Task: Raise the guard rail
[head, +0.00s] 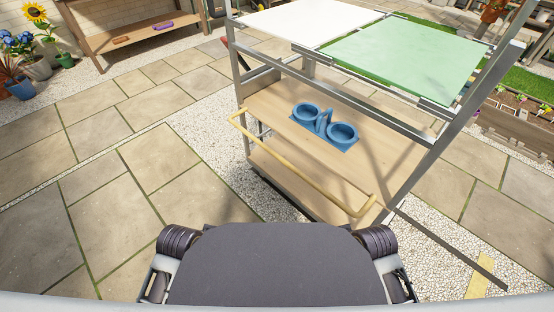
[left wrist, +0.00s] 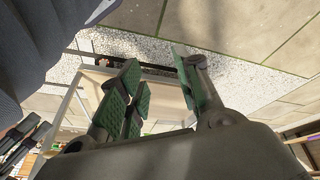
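The guard rail (head: 300,165) is a tan bar with bent ends along the near side of a metal-framed cart. In the head view it runs in front of the wooden shelf (head: 270,105), standing out from its near edge. My left gripper (left wrist: 155,80) shows only in the left wrist view. Its green-padded fingers are spread apart, with nothing between them. Part of the cart (left wrist: 95,78) appears behind the fingers; I cannot make out the rail there.
A green panel (head: 405,58) and a white panel (head: 305,20) top the cart. A dark strip (head: 450,250) lies on the gravel at right. Paving (head: 130,190) at left is clear.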

